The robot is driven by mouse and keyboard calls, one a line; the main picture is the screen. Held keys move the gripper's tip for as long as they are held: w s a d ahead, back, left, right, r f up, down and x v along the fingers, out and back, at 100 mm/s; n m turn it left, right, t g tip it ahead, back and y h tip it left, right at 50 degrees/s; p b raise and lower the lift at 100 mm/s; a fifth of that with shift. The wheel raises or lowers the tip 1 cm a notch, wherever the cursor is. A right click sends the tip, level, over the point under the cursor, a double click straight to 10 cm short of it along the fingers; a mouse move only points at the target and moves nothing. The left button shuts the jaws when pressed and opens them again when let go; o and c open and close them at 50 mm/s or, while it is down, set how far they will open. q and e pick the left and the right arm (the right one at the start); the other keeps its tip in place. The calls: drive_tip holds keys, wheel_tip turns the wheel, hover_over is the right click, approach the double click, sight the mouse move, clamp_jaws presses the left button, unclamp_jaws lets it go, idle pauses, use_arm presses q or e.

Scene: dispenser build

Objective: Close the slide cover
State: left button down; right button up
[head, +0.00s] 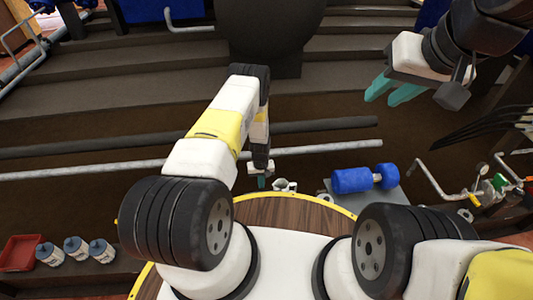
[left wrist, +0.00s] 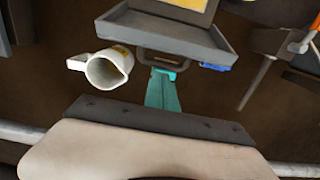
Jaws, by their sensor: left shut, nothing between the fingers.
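I cannot surely pick out the slide cover. In the left wrist view a grey tray-like part (left wrist: 150,34) has a raised rim, a yellow panel (left wrist: 190,4) behind it and a dark loop handle (left wrist: 147,57) at its front edge. My left gripper (left wrist: 166,74) is shut and empty, its teal fingertips at that handle; whether they touch it is unclear. In the head view the left gripper (head: 262,183) hangs low past the round table, and the arm hides part of what lies there. My right gripper (head: 383,100) is raised at the upper right, fingers apart and empty.
A white jug (left wrist: 108,68) stands left of the left gripper in the wrist view.

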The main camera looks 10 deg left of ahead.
use_arm(q)
drive_tip(key=shift+s+d+r, duration=0.25)
drive_tip(key=shift+s+r, duration=0.1)
drive_tip(key=shift+s, duration=0.35)
drive_tip(key=shift+s+d+r, duration=0.2)
drive_tip(key=shift+s+r, duration=0.15)
drive_tip(key=shift+s, duration=0.3)
